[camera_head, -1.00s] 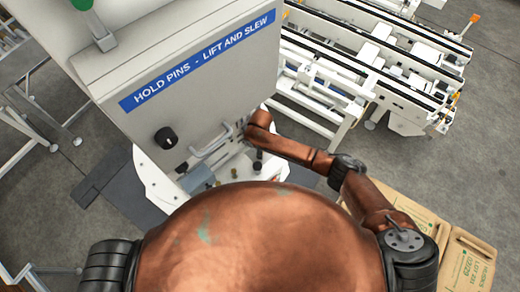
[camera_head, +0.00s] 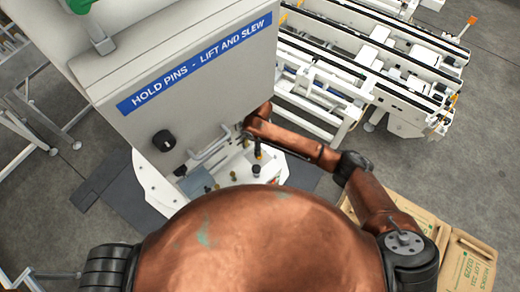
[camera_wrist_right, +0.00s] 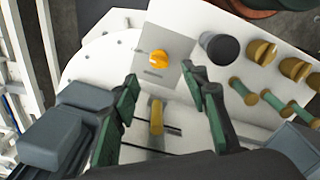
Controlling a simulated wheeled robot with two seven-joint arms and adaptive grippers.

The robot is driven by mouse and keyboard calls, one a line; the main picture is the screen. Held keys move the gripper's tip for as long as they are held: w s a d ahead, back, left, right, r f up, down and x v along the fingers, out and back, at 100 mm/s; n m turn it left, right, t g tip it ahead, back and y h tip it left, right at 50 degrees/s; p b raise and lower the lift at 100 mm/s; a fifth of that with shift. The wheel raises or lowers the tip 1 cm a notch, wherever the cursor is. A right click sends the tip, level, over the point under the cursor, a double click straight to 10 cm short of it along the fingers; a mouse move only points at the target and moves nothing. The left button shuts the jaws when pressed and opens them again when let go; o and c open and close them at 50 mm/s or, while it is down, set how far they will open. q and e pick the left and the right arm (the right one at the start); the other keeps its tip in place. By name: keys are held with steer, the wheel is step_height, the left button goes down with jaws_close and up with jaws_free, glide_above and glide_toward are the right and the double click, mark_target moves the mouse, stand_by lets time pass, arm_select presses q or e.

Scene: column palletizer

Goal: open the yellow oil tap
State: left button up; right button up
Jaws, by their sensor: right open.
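A duller yellow upright handle (camera_wrist_right: 156,116) shows nearer, between my fingers. The frames do not settle which is the oil tap. My right gripper (camera_wrist_right: 160,82) is open, its green-padded fingers spread to either side of the handle, with no clear contact. In the head view my right gripper (camera_head: 251,141) is at the cabinet's lower right edge, over the white base plate; the taps are tiny there. My left gripper is out of view.
A black round knob (camera_wrist_right: 219,47) and several brass valves (camera_wrist_right: 261,53) with green parts stand to the right. The grey cabinet (camera_head: 190,100) has a bar handle (camera_head: 210,144) and a black dial (camera_head: 164,140). A conveyor (camera_head: 375,65) is behind; cardboard boxes (camera_head: 466,262) lie at right.

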steer(key=shift+r, duration=1.75)
steer(key=shift+f, duration=0.1)
